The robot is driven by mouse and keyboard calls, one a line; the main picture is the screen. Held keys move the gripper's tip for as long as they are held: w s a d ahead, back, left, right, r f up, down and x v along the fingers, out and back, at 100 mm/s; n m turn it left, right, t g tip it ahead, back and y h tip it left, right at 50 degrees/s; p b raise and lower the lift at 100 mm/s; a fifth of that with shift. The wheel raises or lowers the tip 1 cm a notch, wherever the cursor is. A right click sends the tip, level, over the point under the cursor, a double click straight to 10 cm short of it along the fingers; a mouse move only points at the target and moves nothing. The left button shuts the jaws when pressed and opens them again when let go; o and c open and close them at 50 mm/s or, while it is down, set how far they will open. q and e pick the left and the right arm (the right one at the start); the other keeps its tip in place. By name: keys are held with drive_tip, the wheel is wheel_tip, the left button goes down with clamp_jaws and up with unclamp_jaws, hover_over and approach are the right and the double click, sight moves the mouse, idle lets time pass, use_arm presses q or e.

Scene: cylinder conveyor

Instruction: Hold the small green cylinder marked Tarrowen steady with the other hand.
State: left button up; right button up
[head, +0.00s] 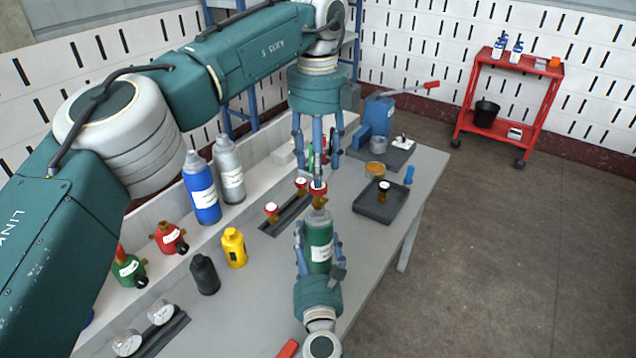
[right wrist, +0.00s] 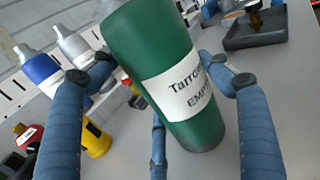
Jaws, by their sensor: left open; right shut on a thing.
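The small green cylinder (head: 319,238) stands near the front of the grey table in the head view. Its white label reads "Tarro…" and "EMP…" in the right wrist view (right wrist: 165,65). My right gripper (head: 318,250) is shut around its body. I cannot tell whether its base touches the table. A valve with a red knob (head: 318,188) shows at the cylinder's top in the head view. My left gripper (head: 317,160) points down just above that valve, fingers apart; whether a finger touches the knob is unclear.
Blue (head: 202,190) and grey (head: 229,170) cylinders stand at the left. Yellow (head: 234,248) and black (head: 204,275) small bottles stand nearer. A black tray (head: 381,204) lies right of the valve. A dark rack (head: 285,217) with valves is left. A red cart (head: 510,95) stands beyond.

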use_arm(q)
drive_tip(key=shift+r, duration=1.8)
use_arm(e)
drive_tip(key=o, duration=1.4)
